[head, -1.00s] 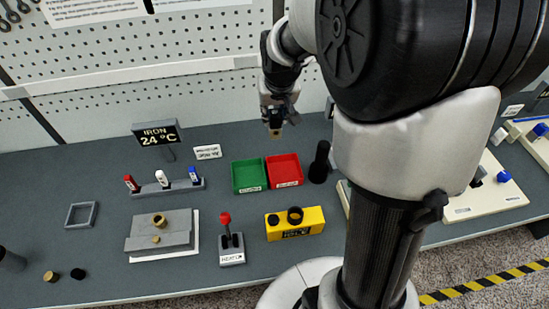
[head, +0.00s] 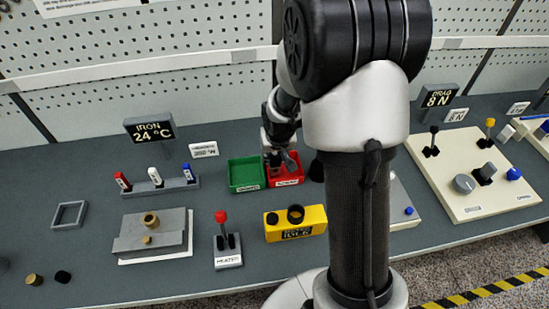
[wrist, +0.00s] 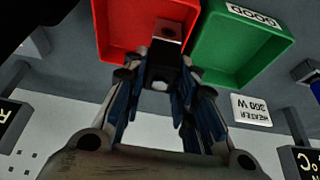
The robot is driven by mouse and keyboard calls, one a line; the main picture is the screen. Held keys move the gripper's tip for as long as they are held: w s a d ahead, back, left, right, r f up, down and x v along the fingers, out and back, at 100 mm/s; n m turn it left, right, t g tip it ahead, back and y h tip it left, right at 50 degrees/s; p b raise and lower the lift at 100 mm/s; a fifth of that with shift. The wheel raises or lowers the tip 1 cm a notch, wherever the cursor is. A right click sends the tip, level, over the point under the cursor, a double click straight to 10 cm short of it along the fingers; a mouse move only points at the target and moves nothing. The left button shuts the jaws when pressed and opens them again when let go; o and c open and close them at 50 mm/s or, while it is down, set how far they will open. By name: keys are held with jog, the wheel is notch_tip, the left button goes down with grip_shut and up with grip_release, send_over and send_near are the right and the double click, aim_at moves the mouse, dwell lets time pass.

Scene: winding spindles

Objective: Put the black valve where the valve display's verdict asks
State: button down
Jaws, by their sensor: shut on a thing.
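My gripper (head: 279,163) is over the red tray (head: 297,180) in the head view. In the wrist view my gripper (wrist: 163,75) is shut on a dark, block-like piece, the black valve (wrist: 163,62). Its far end lies over the red tray (wrist: 118,25); I cannot tell whether it touches the floor. The green tray (head: 246,175) sits directly left of the red one, and its label reads GOOD in the wrist view (wrist: 245,45). The red tray's label is too small to read. I see no display marked valve; my arm covers part of the bench.
The yellow block (head: 296,224) stands in front of the trays, with the red-knobbed heater lever (head: 222,217) to its left. The IRON 24 °C display (head: 150,130) is behind left, the DRAG 8 N display (head: 438,97) right.

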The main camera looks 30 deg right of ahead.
jog(key=shift+f, duration=0.5)
jog(key=shift+f, duration=0.2)
jog(key=c, duration=1.3)
grip_release()
jog(key=shift+r, duration=0.15)
